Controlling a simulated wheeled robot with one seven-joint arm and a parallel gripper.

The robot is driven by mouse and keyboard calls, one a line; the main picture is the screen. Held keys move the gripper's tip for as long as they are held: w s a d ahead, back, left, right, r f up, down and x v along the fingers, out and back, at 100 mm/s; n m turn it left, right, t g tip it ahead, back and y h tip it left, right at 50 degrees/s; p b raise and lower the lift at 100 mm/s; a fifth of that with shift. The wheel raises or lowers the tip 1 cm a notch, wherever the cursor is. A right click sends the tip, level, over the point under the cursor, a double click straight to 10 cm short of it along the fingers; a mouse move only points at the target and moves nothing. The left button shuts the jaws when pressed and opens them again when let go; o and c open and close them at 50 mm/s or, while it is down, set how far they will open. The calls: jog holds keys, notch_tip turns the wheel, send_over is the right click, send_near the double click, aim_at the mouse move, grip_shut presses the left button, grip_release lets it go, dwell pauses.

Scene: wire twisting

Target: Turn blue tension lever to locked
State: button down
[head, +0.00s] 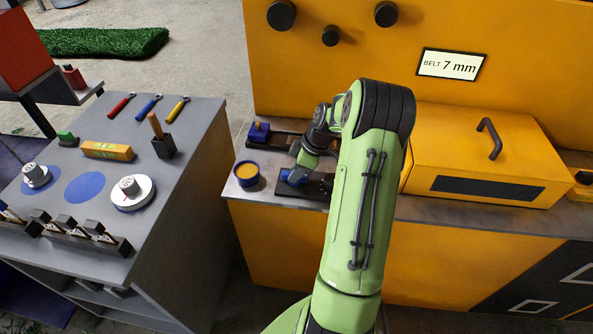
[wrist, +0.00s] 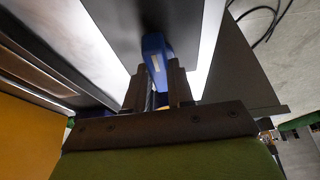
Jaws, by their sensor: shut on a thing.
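The blue tension lever (wrist: 155,58) shows between the two fingers of my gripper (wrist: 158,88) in the wrist view. The fingers are closed on it. In the head view a blue part (head: 292,181) shows on a dark base plate (head: 290,192) on the grey ledge, just below my gripper (head: 300,170). The gripper points down there, and its fingertips are hard to make out. My arm hides the ledge to the right of the lever. I cannot tell the lever's exact angle or any locked mark.
A blue cup with orange contents (head: 247,174) stands close left of the base plate. A blue knob block (head: 259,131) sits behind it. A yellow box with a handle (head: 490,160) stands to the right. A grey table (head: 185,200) with tools is at left, beyond a gap.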

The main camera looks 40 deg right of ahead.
jog(key=shift+m, duration=0.4)
jog(key=m+b, duration=0.1)
jog(key=m, duration=0.1)
jog(key=m+h+b, duration=0.1)
jog(key=shift+a+m+t+h, duration=0.15)
jog(key=shift+m+t+h, duration=0.15)
jog(key=shift+m+t, duration=0.1)
jog(key=m+h+b, duration=0.1)
jog(key=m, duration=0.3)
jog(key=shift+a+h, duration=0.1)
jog(key=shift+h, duration=0.3)
jog(key=m, duration=0.2)
jog(key=m+h+b, duration=0.1)
jog(key=m, duration=0.2)
jog(key=shift+a+h, duration=0.1)
jog(key=shift+h, duration=0.2)
jog(key=m+g+h, duration=0.1)
jog(key=m, duration=0.3)
jog(key=shift+w, duration=0.1)
jog(key=shift+m, duration=0.3)
jog(key=c, duration=1)
grip_release()
jog(key=shift+a+g, duration=0.1)
jog(key=shift+g, duration=0.2)
jog(key=shift+r, duration=0.1)
